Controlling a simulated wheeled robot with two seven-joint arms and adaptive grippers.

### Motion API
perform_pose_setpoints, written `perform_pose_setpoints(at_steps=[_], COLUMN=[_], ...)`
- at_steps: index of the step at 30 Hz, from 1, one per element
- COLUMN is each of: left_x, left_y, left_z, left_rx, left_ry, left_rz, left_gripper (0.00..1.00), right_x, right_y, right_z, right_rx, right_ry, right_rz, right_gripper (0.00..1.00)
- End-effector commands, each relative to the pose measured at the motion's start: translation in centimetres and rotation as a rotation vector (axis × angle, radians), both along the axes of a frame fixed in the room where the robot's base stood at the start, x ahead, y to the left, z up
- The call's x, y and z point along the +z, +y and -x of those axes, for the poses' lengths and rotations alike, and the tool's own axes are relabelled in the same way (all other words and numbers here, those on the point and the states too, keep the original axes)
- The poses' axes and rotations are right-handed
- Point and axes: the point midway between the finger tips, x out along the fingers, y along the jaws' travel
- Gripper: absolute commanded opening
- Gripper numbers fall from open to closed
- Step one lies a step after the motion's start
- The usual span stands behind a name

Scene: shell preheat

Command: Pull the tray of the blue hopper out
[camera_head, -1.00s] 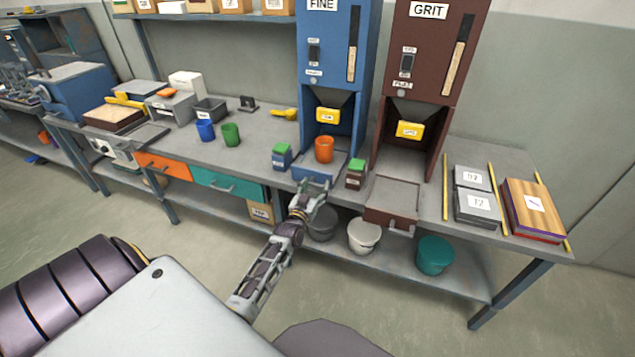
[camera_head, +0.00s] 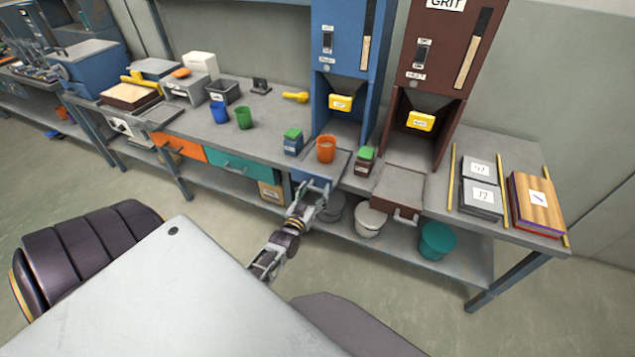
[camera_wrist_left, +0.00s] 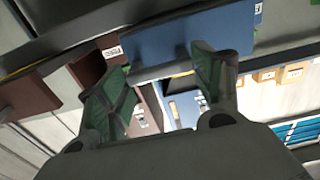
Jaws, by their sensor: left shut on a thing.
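The blue hopper (camera_head: 335,75) stands at the back of the bench with a yellow spout (camera_head: 340,102). Its tray (camera_head: 338,160) sticks out at the bench's front edge, with an orange cup (camera_head: 326,150) on it, forward of the spout. My left gripper (camera_head: 317,190) is at the tray's front, shut on its handle. In the left wrist view, the grey handle bar (camera_wrist_left: 160,71) runs between the green-padded fingers (camera_wrist_left: 162,84), below the blue tray front (camera_wrist_left: 180,38). My right gripper is not in view.
The brown GRIT hopper (camera_head: 425,85) and its protruding tray (camera_head: 397,190) are to the right. Small green-topped boxes (camera_head: 292,142) (camera_head: 365,160) flank the blue tray. Buckets (camera_head: 437,240) stand on the lower shelf. Open floor lies in front.

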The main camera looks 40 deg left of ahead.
Motion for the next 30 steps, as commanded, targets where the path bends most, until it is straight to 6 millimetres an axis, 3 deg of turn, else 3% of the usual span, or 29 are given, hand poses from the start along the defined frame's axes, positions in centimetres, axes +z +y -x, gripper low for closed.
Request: perform_pose_setpoints(at_steps=[6,20,21,25,30], left_x=[0.1,-0.2,-0.2,-0.1,-0.1], left_y=[-0.3,-0.4,-0.4,-0.4,-0.4], left_z=[1.3,1.7,1.7,1.6,1.6], left_rx=[0.000,0.000,0.000,0.000,0.000], left_ry=[0.001,0.001,0.003,0.002,0.001], left_rz=[0.001,0.002,0.002,0.001,0.001], left_gripper=[0.24,0.24,0.72,0.88,0.88], right_x=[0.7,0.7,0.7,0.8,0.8], right_y=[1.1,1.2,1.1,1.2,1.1], right_z=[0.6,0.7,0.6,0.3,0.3], right_rx=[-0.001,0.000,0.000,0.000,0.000], right_ry=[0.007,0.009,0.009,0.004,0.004], right_rz=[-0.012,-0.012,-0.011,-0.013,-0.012], right_gripper=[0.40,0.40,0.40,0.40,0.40])
